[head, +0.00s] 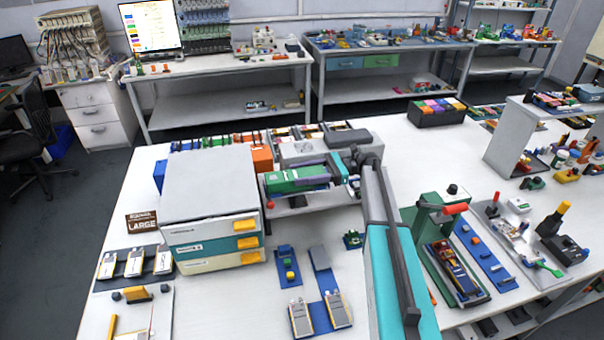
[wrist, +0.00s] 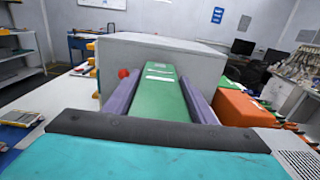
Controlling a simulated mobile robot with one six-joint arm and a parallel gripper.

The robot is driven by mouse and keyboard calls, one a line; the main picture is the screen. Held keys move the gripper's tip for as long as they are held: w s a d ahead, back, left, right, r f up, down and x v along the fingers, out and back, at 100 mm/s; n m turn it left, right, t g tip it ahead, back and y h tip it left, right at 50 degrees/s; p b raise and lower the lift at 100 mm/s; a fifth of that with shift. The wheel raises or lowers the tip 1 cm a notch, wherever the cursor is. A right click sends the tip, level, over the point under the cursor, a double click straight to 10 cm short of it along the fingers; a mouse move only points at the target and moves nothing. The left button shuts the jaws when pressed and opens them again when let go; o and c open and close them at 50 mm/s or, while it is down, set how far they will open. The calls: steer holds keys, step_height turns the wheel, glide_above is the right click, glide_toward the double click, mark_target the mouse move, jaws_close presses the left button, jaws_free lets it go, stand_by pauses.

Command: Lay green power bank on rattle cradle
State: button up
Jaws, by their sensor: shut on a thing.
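The green power bank (head: 297,178) lies flat and lengthwise between the purple fingers of my gripper (head: 300,178), which are shut on its sides. In the wrist view, the green power bank (wrist: 162,97) points away from me, with a finger along each side and pale labels on top. In the head view it is over a grey fixture (head: 300,200) with a red ball knob (head: 268,206) at its front left corner. This fixture may be the rattle cradle; no label shows. I cannot tell whether the power bank touches it.
A grey-white drawer cabinet (head: 210,190) stands close left of the fixture, straight ahead in the wrist view. Orange bins (head: 262,157) stand behind it. Blue trays with pouch cells (head: 302,318) lie in front. A green press (head: 428,220) stands at right.

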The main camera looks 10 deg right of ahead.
mark_target(323, 169)
steer(key=shift+f, duration=0.1)
steer(key=o, duration=1.4)
steer(key=d+b, duration=0.2)
steer(key=d, duration=0.3)
steer(key=shift+w+d+f+b, duration=0.1)
steer(key=shift+d+f+b, duration=0.05)
steer(key=shift+d+b, duration=0.25)
steer(key=shift+d, duration=0.8)
